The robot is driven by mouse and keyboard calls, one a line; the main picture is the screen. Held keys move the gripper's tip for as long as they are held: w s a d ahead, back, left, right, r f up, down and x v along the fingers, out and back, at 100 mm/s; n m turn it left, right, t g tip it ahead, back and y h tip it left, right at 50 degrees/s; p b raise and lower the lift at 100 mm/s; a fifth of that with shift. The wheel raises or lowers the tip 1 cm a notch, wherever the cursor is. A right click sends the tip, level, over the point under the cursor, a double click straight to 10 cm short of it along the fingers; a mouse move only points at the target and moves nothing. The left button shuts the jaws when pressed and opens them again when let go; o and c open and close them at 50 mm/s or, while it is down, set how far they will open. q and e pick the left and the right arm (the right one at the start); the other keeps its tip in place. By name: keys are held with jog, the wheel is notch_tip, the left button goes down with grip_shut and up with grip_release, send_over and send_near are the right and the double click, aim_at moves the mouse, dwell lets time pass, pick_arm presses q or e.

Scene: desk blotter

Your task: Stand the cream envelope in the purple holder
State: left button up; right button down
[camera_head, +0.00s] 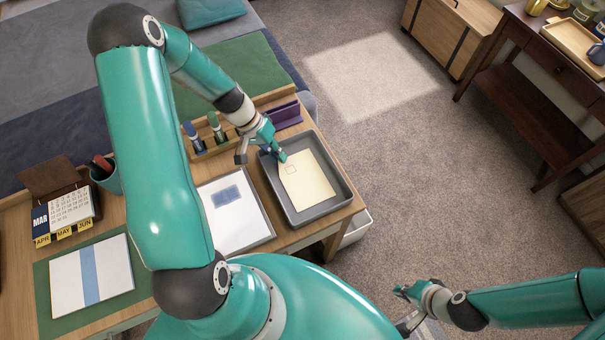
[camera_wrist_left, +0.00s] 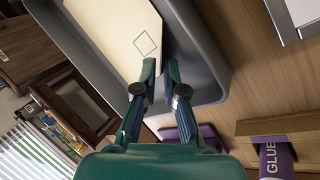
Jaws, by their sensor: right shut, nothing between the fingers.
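The cream envelope (camera_head: 305,182) lies flat in a grey tray (camera_head: 346,184) on the desk. It also shows in the left wrist view (camera_wrist_left: 110,30), with a small square outline near one end. The purple holder (camera_head: 286,114) stands just behind the tray and looks empty; in the left wrist view it is partly hidden behind my gripper (camera_wrist_left: 210,135). My left gripper (camera_head: 272,150) is over the tray's near-holder end, at the envelope's end. Its fingertips (camera_wrist_left: 160,66) are apart, with a narrow gap; contact with the envelope cannot be told. My right gripper (camera_head: 402,305) is shut and empty, away from the desk.
A wooden rack (camera_head: 178,145) with a blue and a green glue stick stands left of the holder. A white document (camera_head: 234,212) lies left of the tray. A calendar (camera_head: 70,208), pen cup (camera_head: 108,180) and green blotter (camera_head: 62,320) are further left.

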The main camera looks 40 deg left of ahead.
pick_arm(q)
jog(key=shift+w+d+f, duration=0.1)
jog(key=shift+d+f, duration=0.2)
jog(key=shift+f, duration=0.25)
grip_shut()
jog(key=shift+r, duration=0.1)
